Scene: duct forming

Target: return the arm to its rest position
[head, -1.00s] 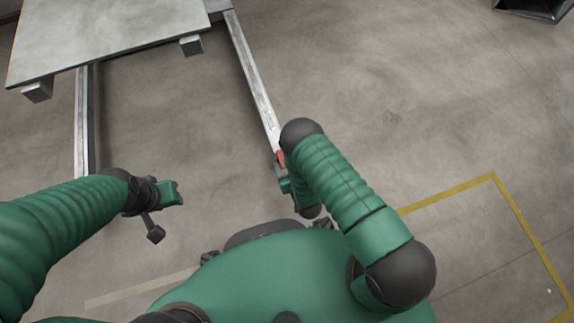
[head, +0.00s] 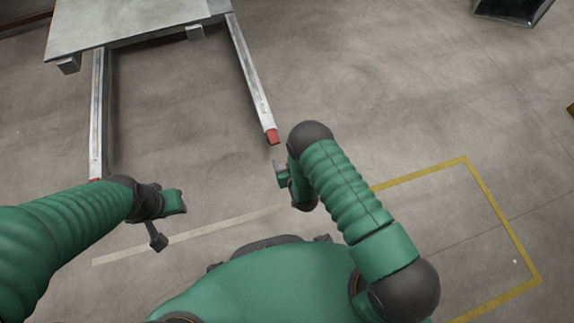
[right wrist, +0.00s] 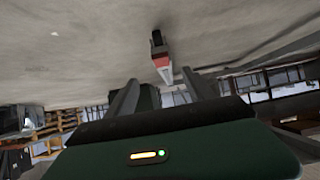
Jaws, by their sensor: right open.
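My right arm bends down from the shoulder at the right of the head view, and its gripper (head: 281,174) hangs in front of my body. In the right wrist view the two dark fingers of this gripper (right wrist: 160,86) stand apart with nothing held between them. My left arm comes in from the left, and its hand (head: 170,203) is over the floor. The left fingers are too small and turned away to judge.
A metal-topped table (head: 130,22) stands at the upper left. Its right rail (head: 250,75) ends in a red tip (head: 272,137), close to my right gripper; the tip also shows in the right wrist view (right wrist: 161,62). Yellow floor lines (head: 500,214) lie at the right, with clear floor around.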

